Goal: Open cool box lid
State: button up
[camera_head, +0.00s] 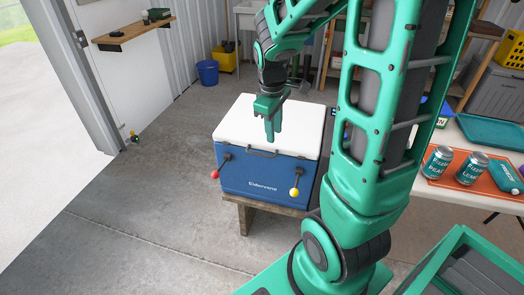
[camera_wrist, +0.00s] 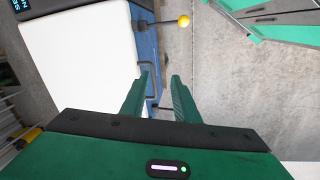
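The cool box is blue (camera_head: 262,182) with a white lid (camera_head: 245,120), and stands on a low wooden stand. The lid is down on the body. A dark handle (camera_head: 262,153) runs along the lid's front edge; it also shows in the wrist view (camera_wrist: 152,68). Two dark latch levers hang on the front, one with a red ball (camera_head: 215,174), one with a yellow ball (camera_head: 294,192). My gripper (camera_head: 272,137) is above the front of the lid near the handle. Its green fingers (camera_wrist: 161,74) are apart, with nothing held. Contact with the handle cannot be told.
The wooden stand (camera_head: 245,210) is under the box. A table with cans (camera_head: 437,161) on an orange tray (camera_head: 448,182) is at right. A blue bucket (camera_head: 208,72) is behind on the floor. The concrete floor left of the box is clear.

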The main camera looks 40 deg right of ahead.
aim_at(263, 155)
jog(key=w+f+n, duration=0.1)
jog(key=w+f, duration=0.1)
jog(key=f, duration=0.2)
jog(key=w+f+n, duration=0.1)
jog(key=w+f, duration=0.1)
jog(key=f, duration=0.3)
jog(key=w+f+n, duration=0.1)
jog(key=w+f, duration=0.1)
jog(key=f, duration=0.2)
jog(key=shift+w+d+f, duration=0.3)
jog(key=shift+d, duration=0.1)
jog(key=shift+d, duration=0.1)
grip_shut()
